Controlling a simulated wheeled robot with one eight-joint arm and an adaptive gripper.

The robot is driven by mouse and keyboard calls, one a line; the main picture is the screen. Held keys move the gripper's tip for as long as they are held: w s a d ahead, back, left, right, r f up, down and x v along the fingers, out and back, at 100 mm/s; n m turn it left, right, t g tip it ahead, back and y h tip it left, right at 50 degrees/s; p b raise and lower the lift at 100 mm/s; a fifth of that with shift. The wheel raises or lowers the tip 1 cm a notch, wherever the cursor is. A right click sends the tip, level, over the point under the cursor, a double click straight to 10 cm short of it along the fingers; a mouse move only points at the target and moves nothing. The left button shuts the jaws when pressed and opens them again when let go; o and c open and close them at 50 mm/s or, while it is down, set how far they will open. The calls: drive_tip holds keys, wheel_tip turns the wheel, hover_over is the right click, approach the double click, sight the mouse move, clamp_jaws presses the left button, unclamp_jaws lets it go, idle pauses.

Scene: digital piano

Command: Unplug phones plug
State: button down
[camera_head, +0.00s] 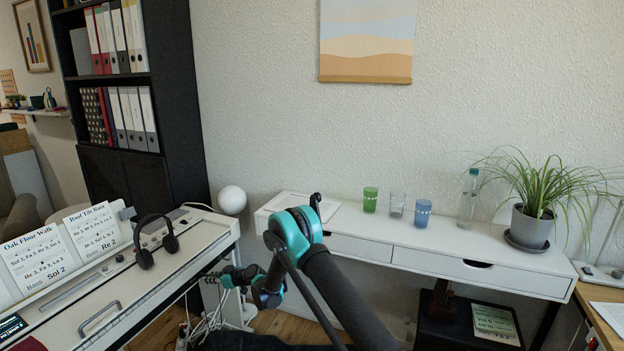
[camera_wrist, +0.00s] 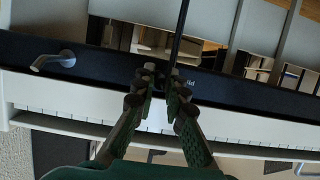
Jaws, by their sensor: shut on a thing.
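My gripper (camera_head: 226,278) is low beside the right end of the digital piano (camera_head: 190,247). In the wrist view its fingertips (camera_wrist: 161,88) are closed together on the phones plug, which is mostly hidden between them, at the dark strip (camera_wrist: 110,68) along the piano. A thin dark cable (camera_wrist: 181,32) rises from near the tips. I cannot tell whether the plug is seated in its socket. The black headphones (camera_head: 156,241) rest on top of the piano.
A metal hook (camera_wrist: 54,60) sticks out left of my fingertips. A white desk (camera_head: 440,256) with several glasses stands to the right. Loose cables (camera_head: 212,325) hang near the floor below my gripper. Music sheets (camera_head: 62,252) stand on the piano.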

drive_tip(key=shift+s+d, duration=0.25)
drive_tip(key=shift+d, duration=0.4)
drive_tip(key=shift+s+d, duration=0.25)
drive_tip(key=shift+d, duration=0.4)
idle(0.6)
drive_tip(key=shift+s+d, duration=0.3)
drive_tip(key=shift+d, duration=0.4)
drive_tip(key=shift+s+d, duration=0.3)
drive_tip(key=shift+d, duration=0.45)
drive_tip(key=shift+s+d, duration=0.3)
drive_tip(key=shift+d, duration=0.4)
